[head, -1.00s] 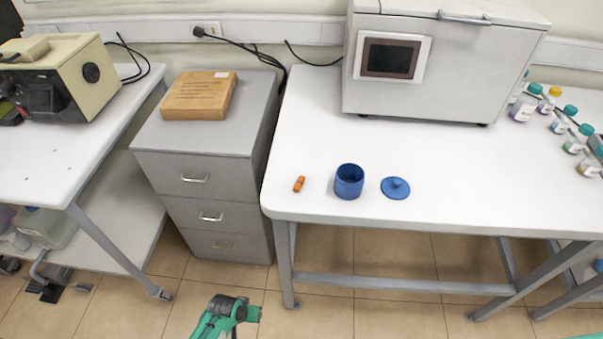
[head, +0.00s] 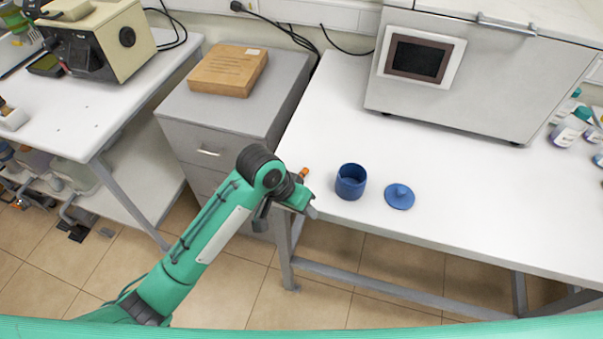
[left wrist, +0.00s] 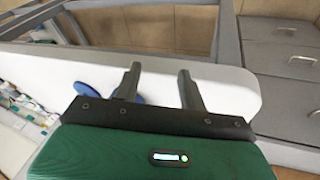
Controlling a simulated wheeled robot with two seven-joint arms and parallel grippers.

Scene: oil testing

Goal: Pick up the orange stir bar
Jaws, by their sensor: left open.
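The orange stir bar (head: 304,172) lies near the left front corner of the white table (head: 330,110). In the head view it is partly hidden behind my left gripper (head: 312,207), which is at the table's front left edge. The gripper is open, and nothing shows between its fingers. In the left wrist view my left gripper (left wrist: 158,82) has its two fingers apart over the white table top; the stir bar does not show there. My right gripper is in neither view.
A blue cup (head: 350,182) and its blue lid (head: 399,196) stand right of the stir bar. A large grey machine (head: 470,75) fills the table's back. The table's middle is clear.

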